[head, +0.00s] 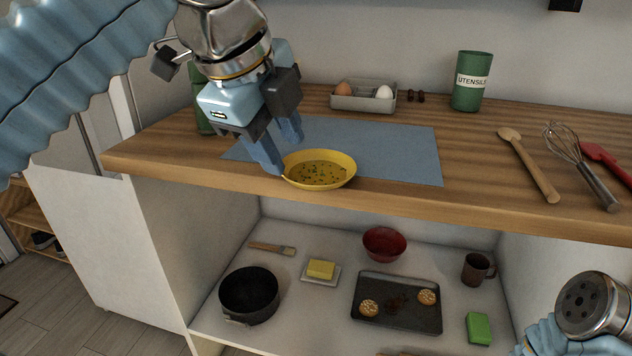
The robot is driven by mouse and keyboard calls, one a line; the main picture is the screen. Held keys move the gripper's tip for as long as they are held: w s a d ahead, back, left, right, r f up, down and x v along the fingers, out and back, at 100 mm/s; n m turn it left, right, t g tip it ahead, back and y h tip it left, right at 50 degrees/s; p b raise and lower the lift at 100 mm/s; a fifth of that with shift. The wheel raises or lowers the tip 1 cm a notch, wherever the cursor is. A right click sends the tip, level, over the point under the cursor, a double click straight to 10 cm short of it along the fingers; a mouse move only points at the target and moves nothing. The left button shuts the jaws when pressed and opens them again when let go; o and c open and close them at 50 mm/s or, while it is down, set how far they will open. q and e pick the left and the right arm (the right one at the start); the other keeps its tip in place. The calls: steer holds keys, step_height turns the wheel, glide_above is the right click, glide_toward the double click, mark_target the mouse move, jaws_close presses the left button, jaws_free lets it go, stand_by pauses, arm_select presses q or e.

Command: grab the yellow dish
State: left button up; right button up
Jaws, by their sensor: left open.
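The yellow dish (320,170) is a shallow round bowl with speckled contents. It sits upright at the front edge of the wooden counter, partly over the blue mat (400,150). My left gripper (280,150) is open, pointing down at the dish's left side. One finger is close to the dish's left rim; I cannot tell whether it touches. My right arm shows only in part at the lower right corner, and its gripper fingers are not visible.
An egg tray (362,97), a green utensil canister (471,82), a wooden spoon (530,165) and a whisk (580,165) are on the counter (480,200). The shelf below holds a black pot (249,294), a red bowl (384,243) and a baking tray (397,303).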

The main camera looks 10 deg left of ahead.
mark_target(300, 181)
arm_select(q)
steer(key=x, duration=0.1)
steer(key=b+x, duration=0.1)
steer(key=x, duration=0.3)
steer(key=shift+s+d+f+b, duration=0.2)
steer(key=shift+d+f+b, duration=0.05)
steer(key=shift+f+b, duration=0.1)
steer(key=shift+w+f, duration=0.2)
steer(key=shift+f, duration=0.1)
steer(key=shift+c, duration=0.2)
jaws_close()
